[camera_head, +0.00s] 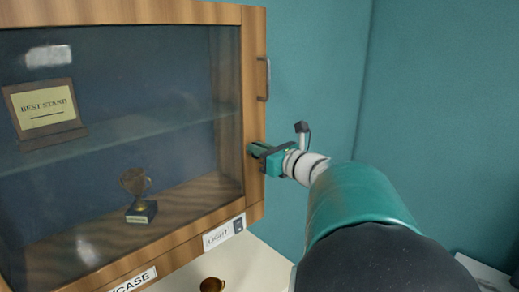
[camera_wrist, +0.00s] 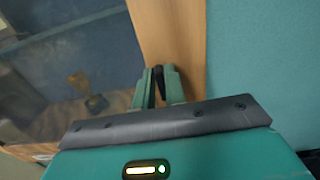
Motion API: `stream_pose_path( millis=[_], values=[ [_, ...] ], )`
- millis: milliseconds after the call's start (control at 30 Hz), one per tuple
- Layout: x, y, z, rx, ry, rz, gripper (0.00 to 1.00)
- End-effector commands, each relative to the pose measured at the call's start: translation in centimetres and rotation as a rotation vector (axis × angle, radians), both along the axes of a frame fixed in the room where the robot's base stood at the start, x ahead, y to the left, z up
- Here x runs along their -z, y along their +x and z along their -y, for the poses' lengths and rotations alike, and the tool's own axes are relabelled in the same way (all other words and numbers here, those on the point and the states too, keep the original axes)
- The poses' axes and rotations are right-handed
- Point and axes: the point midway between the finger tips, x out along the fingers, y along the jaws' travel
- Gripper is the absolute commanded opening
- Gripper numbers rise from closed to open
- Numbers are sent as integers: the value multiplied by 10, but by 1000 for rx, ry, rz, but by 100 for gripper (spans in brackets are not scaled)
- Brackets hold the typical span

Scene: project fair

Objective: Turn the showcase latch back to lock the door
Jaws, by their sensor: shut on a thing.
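The showcase (camera_head: 150,15) has a wooden frame around a glass door (camera_head: 130,90), and the door looks closed. My gripper (camera_head: 255,150) is at the right stile of the door, below the dark handle (camera_head: 263,78). In the wrist view my gripper's two green fingers (camera_wrist: 159,88) are shut on the small dark latch (camera_wrist: 159,82), one finger on each side. The latch looks roughly upright in the wrist view. In the head view the fingers and the stile's edge hide most of it.
Behind the glass are a "BEST STAND" plaque (camera_head: 45,108) and a trophy (camera_head: 138,195). A "LIGHT" label (camera_head: 217,238) with a switch is on the lower frame. A brown cup (camera_head: 212,285) stands on the white surface below. Teal walls (camera_head: 440,90) are behind and right.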

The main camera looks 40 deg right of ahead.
Motion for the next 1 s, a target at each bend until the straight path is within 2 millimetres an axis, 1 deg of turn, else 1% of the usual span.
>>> stream_pose_path(
  millis=[167,367,1000],
  values=[
    [0,0,-1,-1,-43,1,0],
    [0,0,-2,-2,-151,4,0],
    [4,0,-8,-2,-735,20,0]
  ],
)
